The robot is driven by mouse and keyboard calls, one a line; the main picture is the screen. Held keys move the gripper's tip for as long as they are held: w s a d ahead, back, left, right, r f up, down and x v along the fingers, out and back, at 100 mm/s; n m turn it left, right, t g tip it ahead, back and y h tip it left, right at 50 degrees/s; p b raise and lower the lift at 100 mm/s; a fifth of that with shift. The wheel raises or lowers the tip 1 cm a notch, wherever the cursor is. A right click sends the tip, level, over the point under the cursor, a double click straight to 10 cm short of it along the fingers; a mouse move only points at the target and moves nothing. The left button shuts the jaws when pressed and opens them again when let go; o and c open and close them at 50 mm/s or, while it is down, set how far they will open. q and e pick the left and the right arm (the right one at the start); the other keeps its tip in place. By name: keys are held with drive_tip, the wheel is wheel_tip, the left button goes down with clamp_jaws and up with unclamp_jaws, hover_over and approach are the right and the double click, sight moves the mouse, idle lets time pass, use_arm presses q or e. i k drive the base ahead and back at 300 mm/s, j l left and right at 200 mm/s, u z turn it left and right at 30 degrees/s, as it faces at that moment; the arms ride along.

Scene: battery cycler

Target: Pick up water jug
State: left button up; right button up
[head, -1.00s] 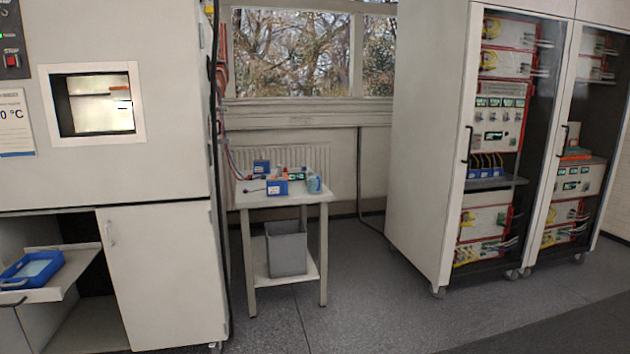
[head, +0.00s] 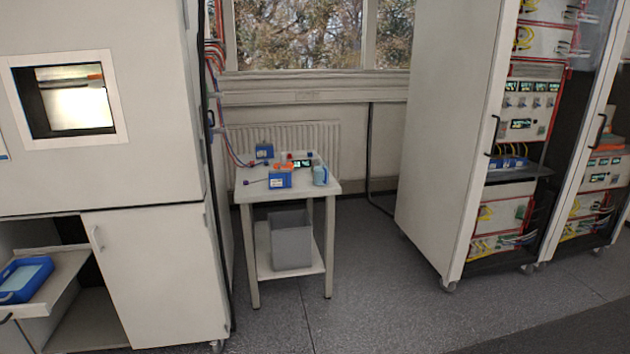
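A small light-blue jug-like container (head: 320,175), which looks like the water jug, stands at the right front of a small white table (head: 330,187). It is small in the picture and its details are hard to make out. Beside it on its left is a blue box with an orange top (head: 280,179). Neither of my grippers shows in the head view.
A grey bin (head: 291,242) sits on the table's lower shelf. A large white chamber (head: 150,260) stands on the left, with a pulled-out shelf holding a blue tray (head: 8,298). Tall equipment cabinets (head: 447,150) stand on the right. The floor (head: 380,300) between is clear.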

sight(320, 168)
drive_tip(key=i+z, duration=0.3)
drive_tip(key=i, duration=1.25)
drive_tip(key=i+u, duration=0.1)
drive_tip(key=i, duration=0.65)
drive_tip(key=i+l, duration=0.2)
drive_tip(key=i, duration=0.6)
drive_tip(key=j+u, duration=0.05)
